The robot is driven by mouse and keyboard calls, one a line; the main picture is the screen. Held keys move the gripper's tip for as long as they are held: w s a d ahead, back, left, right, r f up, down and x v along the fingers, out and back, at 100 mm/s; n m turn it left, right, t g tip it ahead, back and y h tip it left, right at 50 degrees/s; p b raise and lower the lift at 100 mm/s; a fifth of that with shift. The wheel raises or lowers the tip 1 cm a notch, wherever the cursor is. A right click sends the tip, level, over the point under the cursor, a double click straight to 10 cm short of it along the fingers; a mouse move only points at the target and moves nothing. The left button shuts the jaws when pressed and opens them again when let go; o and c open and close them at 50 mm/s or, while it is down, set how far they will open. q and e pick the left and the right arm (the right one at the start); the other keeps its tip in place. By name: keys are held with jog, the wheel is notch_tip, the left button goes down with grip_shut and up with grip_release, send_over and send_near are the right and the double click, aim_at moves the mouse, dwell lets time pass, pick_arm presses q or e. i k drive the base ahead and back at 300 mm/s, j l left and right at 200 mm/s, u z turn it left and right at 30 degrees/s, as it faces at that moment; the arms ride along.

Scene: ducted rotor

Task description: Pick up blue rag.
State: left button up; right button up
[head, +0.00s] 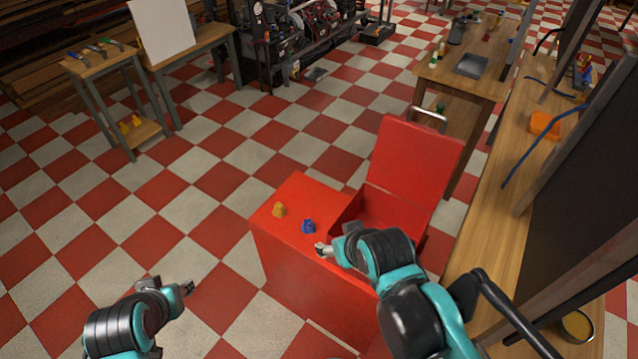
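The blue rag (308,227) is a small crumpled piece lying on the flat top of a red cabinet (297,187), left of its open compartment. My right gripper (319,249) is just in front of the rag, near the cabinet's front edge, and looks apart from it. Its fingers are small in the view, so I cannot tell whether they are open or shut. My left gripper (189,287) is out over the checkered floor, left of the cabinet, away from the rag. Its finger opening is too small to make out.
A yellow rag (279,210) lies left of the blue one. The cabinet's red lid (414,165) stands raised behind the open compartment. A wooden workbench (490,205) runs along the right, with an orange container (545,125) on it.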

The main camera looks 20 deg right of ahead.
aim_at(308, 226)
jog(key=i+j+z, duration=0.15)
jog(key=z, duration=0.25)
jog(key=i+j+z, duration=0.45)
jog(key=j+z, duration=0.15)
jog(key=z, duration=0.15)
